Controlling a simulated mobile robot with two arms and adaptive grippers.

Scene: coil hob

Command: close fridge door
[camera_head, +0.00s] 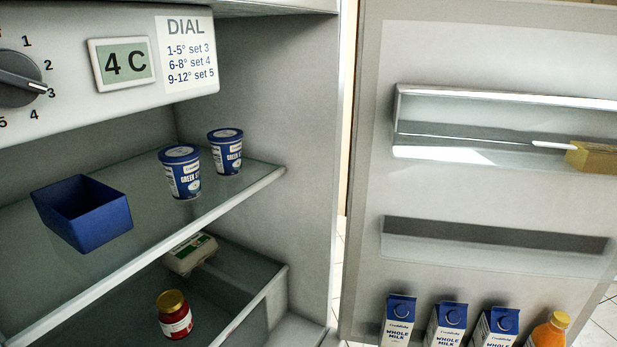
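The fridge door (480,60) stands wide open on the right, its inner side facing me. A narrow gap with tiled floor shows between it and the right wall (300,120) of the fridge body. The fridge interior is open to view on the left. Neither of my grippers shows in the head view.
A glass shelf (150,255) holds a blue bin (85,215) and two yogurt tubs (182,173). A red jar (174,315) and a carton (190,253) sit in the drawer below. Door racks hold several milk cartons (397,320), an orange bottle (549,332) and a yellow block (593,158).

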